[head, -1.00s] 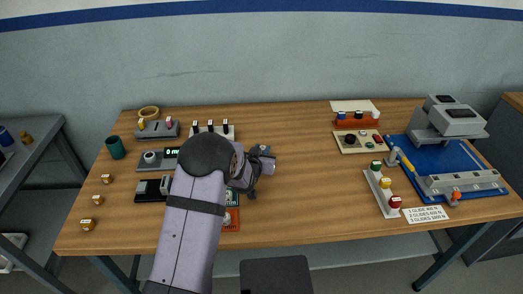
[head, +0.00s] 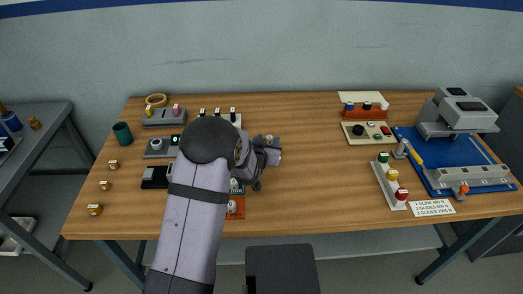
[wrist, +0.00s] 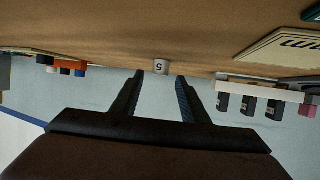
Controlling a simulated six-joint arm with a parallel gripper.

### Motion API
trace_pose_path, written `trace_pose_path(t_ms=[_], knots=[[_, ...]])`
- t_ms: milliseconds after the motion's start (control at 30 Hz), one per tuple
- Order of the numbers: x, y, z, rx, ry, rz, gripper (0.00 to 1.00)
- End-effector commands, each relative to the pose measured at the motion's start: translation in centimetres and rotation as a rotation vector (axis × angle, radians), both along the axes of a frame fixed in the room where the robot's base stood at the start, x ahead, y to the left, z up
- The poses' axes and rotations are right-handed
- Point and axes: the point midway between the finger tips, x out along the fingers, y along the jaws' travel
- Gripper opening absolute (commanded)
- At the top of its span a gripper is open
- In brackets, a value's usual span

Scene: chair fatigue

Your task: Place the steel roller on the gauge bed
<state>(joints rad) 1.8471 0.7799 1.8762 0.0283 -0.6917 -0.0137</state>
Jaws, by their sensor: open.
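My gripper (head: 275,151) is over the middle of the table, with its fingers open. In the wrist view, the open fingers (wrist: 161,76) stand on either side of a small pale grey cylinder marked 5 (wrist: 161,67), which appears slightly beyond the tips. It may be the steel roller; contact cannot be judged. In the head view, a small grey thing (head: 269,140) shows just behind my gripper, partly hidden. A grey device with a dark display (head: 155,155), possibly the gauge with its bed, stands left of my arm, which hides its right part.
A white rack with three black-topped pieces (head: 239,119) stands behind my arm. An orange-red rack (head: 365,114), a cream control panel (head: 352,140) and a blue-based machine (head: 455,160) stand right. A green cup (head: 122,133) is left. Table between gripper and right-hand row is clear.

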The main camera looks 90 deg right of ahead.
Motion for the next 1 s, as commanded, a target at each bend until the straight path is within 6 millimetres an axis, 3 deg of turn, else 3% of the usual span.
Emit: trace_pose_path(t_ms=[500,700,1000], knots=[[2.1,6.9,2.9,-0.001,0.0,0.0,0.41],[2.6,8.3,3.6,-0.001,0.0,0.0,0.41],[2.7,8.8,3.8,0.0,0.0,0.0,0.45]])
